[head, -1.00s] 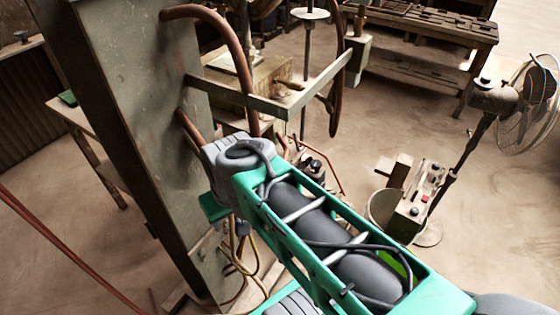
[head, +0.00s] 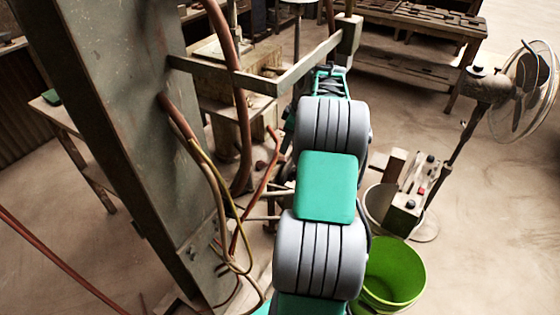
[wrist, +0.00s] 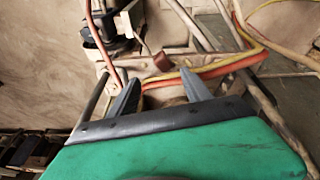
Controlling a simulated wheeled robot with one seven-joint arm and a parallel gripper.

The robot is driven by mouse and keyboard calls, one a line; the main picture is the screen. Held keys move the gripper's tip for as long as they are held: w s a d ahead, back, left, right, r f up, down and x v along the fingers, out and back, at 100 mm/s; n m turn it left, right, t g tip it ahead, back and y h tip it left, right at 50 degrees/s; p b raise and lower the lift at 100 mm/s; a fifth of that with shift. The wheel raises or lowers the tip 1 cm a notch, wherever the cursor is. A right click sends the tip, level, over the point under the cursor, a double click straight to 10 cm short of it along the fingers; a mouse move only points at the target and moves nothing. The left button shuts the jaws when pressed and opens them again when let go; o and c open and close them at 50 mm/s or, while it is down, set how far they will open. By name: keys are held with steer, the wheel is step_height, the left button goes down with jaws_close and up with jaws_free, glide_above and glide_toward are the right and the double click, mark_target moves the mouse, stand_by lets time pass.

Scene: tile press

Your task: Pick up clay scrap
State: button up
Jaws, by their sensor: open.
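A small reddish-brown lump (wrist: 163,61), which looks like the clay scrap, lies in the wrist view just beyond my fingertips and roughly between them. My gripper (wrist: 158,78) is open, with its two dark fingers apart and nothing held between them. The lump lies close to an orange and a yellow hose, on or beside a pale surface; I cannot tell whether a finger touches it. In the head view my own arm and the press hide the gripper, and I cannot make out the lump there.
The press column (head: 120,130) stands left of my arm, with hoses (head: 215,190) hanging beside it. A metal bar frame (head: 290,75) crosses near my arm. A green bucket (head: 395,275), a control box (head: 408,190) and a fan (head: 500,90) stand to the right.

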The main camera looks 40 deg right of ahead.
mark_target(280, 158)
steer(key=shift+a+f+n, duration=0.1)
steer(key=shift+a+n, duration=0.2)
steer(key=shift+n, duration=0.7)
steer(key=shift+a+f+n, duration=0.1)
steer(key=shift+f+n, duration=0.2)
steer(key=shift+n, duration=0.9)
steer(key=p+x, duration=0.1)
steer(key=x, duration=0.6)
steer(key=shift+w+f, duration=0.1)
steer(key=shift+c, duration=0.6)
jaws_close()
